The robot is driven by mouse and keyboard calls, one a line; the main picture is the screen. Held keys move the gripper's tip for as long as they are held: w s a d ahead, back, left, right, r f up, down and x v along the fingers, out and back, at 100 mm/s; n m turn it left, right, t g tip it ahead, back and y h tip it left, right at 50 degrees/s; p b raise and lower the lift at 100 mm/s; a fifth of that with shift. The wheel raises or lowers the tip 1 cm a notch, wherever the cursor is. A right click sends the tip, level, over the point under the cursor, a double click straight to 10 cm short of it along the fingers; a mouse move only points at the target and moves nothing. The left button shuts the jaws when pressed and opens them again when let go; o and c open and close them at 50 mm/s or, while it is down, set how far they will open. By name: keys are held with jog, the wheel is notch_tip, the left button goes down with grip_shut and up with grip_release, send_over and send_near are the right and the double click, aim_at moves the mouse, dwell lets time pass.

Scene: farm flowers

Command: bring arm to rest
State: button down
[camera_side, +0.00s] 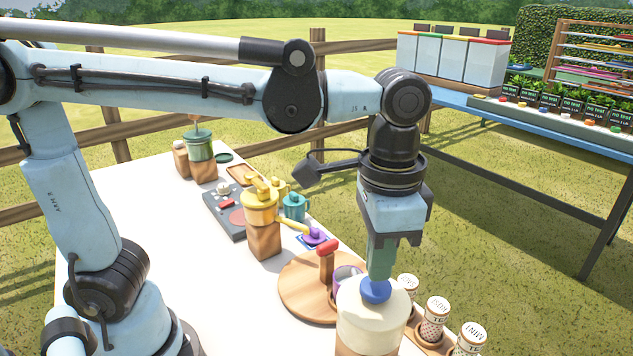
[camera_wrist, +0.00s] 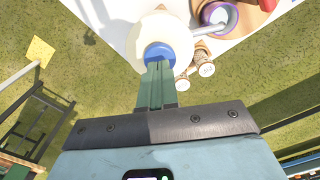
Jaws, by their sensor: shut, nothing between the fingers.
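My gripper (camera_side: 378,276) points straight down at the front right of the white table. Its green fingers (camera_wrist: 157,85) are shut together with nothing between them. The fingertips are right at the blue knob (camera_side: 375,291) on top of a cream round container (camera_side: 372,312); I cannot tell whether they touch it. In the wrist view the blue knob (camera_wrist: 160,54) shows just beyond the fingertips, with the cream container (camera_wrist: 150,30) under it.
A round wooden board (camera_side: 300,290) with a red-knobbed post (camera_side: 327,247) stands left of the gripper. Several labelled jars (camera_side: 436,315) stand to the right. A yellow pot (camera_side: 259,205), teal mug (camera_side: 295,207) and grey device (camera_side: 225,210) sit farther back. Grass lies right of the table.

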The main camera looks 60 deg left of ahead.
jog(key=shift+r, duration=0.1)
dwell(0.6)
notch_tip(320, 180, up, 6)
jog(key=shift+f, duration=0.1)
dwell(0.5)
jog(key=a+f+n+t, duration=0.3)
jog(key=a+f, duration=0.3)
jog(key=a, duration=0.2)
jog(key=a+f+n+t, duration=0.3)
jog(key=a+f+t, duration=0.1)
jog(key=a, duration=0.4)
jog(key=shift+w+a+f, duration=0.25)
jog(key=shift+a+f, duration=0.15)
jog(key=shift+f, duration=0.45)
jog(key=c, duration=1.8)
grip_release()
